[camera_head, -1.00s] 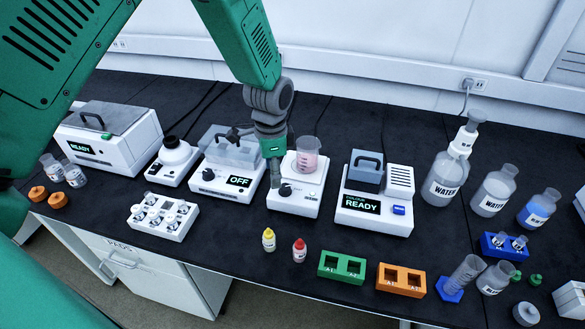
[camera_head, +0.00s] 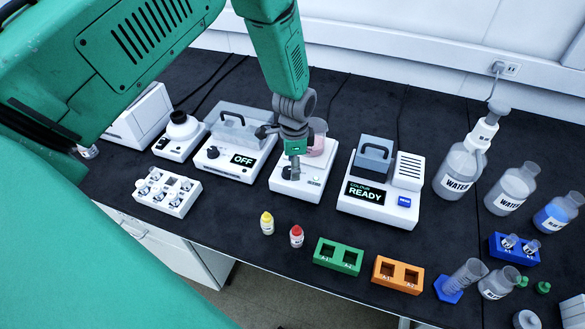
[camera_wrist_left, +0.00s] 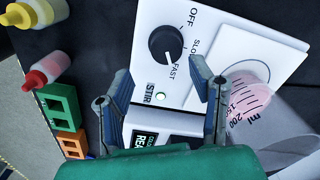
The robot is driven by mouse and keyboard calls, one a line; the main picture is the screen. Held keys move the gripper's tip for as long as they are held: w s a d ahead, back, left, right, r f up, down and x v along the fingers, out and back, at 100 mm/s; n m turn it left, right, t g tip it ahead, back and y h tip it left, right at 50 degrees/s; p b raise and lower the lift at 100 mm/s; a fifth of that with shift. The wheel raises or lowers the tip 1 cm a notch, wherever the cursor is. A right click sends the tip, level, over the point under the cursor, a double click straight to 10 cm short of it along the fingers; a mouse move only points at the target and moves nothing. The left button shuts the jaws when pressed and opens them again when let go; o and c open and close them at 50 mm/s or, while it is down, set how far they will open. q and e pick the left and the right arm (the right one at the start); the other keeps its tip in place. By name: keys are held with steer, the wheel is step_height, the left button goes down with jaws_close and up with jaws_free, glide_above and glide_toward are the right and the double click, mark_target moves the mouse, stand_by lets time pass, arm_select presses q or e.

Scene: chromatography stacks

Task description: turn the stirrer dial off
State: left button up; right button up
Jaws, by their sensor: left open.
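The white stirrer (camera_head: 312,183) stands mid-bench with a beaker of pink liquid (camera_head: 320,140) on its plate. Its black dial (camera_wrist_left: 166,44) shows in the left wrist view, with OFF, SLOW and FAST printed around it and a lit lamp beside the STIR label. The dial's white mark appears to point toward FAST. My left gripper (camera_wrist_left: 160,92) is open, its two fingers apart, with the dial beyond the fingertips and nothing between them. In the head view the left gripper (camera_head: 294,172) hangs over the stirrer's front and partly hides the dial. My right gripper is not in view.
A device reading OFF (camera_head: 234,145) stands left of the stirrer, and a colour reader showing READY (camera_head: 378,190) stands to its right. Yellow-capped (camera_head: 267,223) and red-capped (camera_head: 297,236) bottles and green (camera_head: 338,256) and orange (camera_head: 398,275) racks stand in front.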

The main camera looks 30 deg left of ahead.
mark_target(288, 168)
arm_select(q)
steer(key=shift+s+f, duration=0.1)
steer(key=shift+f, duration=0.45)
steer(key=shift+a+f, duration=0.2)
steer(key=shift+f, duration=0.15)
steer(key=a, duration=0.1)
steer(key=a+f, duration=0.1)
steer(key=a, duration=0.1)
steer(key=shift+a+f, duration=0.2)
steer(key=shift+f, duration=0.05)
steer(key=shift+d, duration=0.1)
steer(key=c, duration=0.4)
steer(key=shift+d+r, duration=0.3)
steer(key=shift+d, duration=0.55)
steer(key=c, duration=0.7)
steer(key=shift+w+d, duration=0.2)
steer(key=shift+d, duration=0.25)
steer(key=shift+a, duration=0.55)
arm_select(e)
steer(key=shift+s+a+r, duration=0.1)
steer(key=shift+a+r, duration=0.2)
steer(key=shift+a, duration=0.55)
